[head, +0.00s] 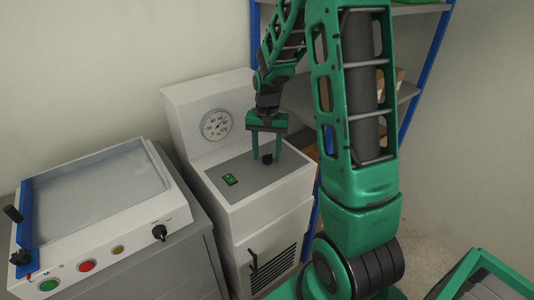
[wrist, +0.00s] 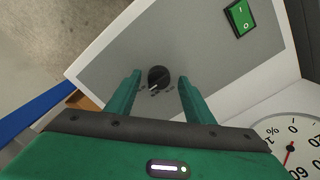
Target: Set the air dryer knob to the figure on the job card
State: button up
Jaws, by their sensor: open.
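The air dryer (head: 236,215) is a white cabinet with a grey top panel. A black knob (head: 267,158) sits on that panel; it also shows in the wrist view (wrist: 159,77), with a pale pointer mark and small markings beside it that are too small to read. My green gripper (head: 267,156) points down over the knob. In the wrist view my gripper (wrist: 158,84) is open, with one finger on each side of the knob and a gap to both. A round white gauge (head: 216,124) with a % scale and red needle is on the upright back part. I see no job card.
A green rocker switch (head: 230,180) is on the same panel, left of the knob. A grey machine (head: 95,195) with coloured buttons stands to the left. A blue-framed shelf (head: 405,90) is behind my arm. A green-framed thing (head: 480,275) is at the lower right.

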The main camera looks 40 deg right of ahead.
aim_at(267, 155)
notch_tip(267, 155, up, 10)
jog(key=shift+r, duration=0.15)
dwell(0.3)
dwell(0.4)
jog(key=s+a+r+n, duration=0.1)
jog(key=s, duration=1.3)
jog(key=s+r+n, duration=0.1)
jog(key=s, duration=1.4)
jog(key=shift+a+r, duration=0.25)
jog(key=shift+a, duration=0.1)
jog(key=shift+w+f, duration=0.25)
jog(key=shift+w, duration=0.45)
